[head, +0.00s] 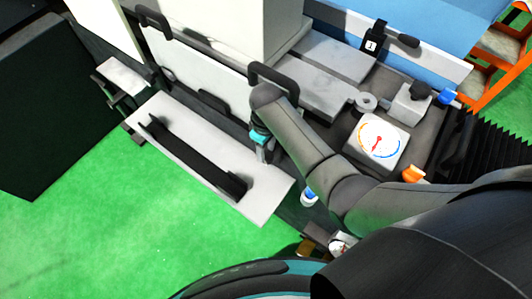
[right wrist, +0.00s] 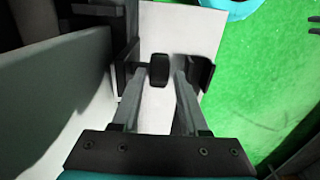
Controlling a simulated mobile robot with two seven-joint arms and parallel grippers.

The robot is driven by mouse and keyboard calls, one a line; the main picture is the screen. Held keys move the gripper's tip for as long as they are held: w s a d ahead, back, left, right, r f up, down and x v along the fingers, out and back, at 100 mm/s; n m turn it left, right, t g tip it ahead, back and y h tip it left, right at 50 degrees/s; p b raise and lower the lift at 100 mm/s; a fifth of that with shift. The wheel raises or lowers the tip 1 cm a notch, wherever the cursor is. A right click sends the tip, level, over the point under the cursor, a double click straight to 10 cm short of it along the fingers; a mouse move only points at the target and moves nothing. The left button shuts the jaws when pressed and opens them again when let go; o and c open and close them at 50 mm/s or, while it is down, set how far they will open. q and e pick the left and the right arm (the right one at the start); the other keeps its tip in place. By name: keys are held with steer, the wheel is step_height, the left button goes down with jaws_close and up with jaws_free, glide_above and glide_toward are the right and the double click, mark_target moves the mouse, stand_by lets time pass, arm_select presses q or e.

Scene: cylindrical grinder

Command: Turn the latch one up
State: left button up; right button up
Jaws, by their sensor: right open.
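A black block marked "1" (head: 372,45), with a dark lever (head: 402,39) beside it, stands at the back of the machine in the head view. It looks like latch one. The lever points right. My right gripper (head: 263,146) is far from it, at the front of the machine beside the pale panel. In the right wrist view my right gripper (right wrist: 157,82) is open, its two grey fingers apart. A dark block (right wrist: 158,69) shows between the fingertips; I cannot tell what it belongs to or whether they touch. My left gripper is not in view.
A pale panel (head: 267,195) with a long black handle (head: 195,157) is at the front. A round gauge (head: 378,142), an orange knob (head: 413,174) and a blue knob (head: 447,97) are at the right. My right arm crosses the machine front. Green floor (head: 70,220) is clear at left.

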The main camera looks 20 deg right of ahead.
steer(key=shift+f, duration=1.05)
steer(key=shift+c, duration=0.4)
jaws_close()
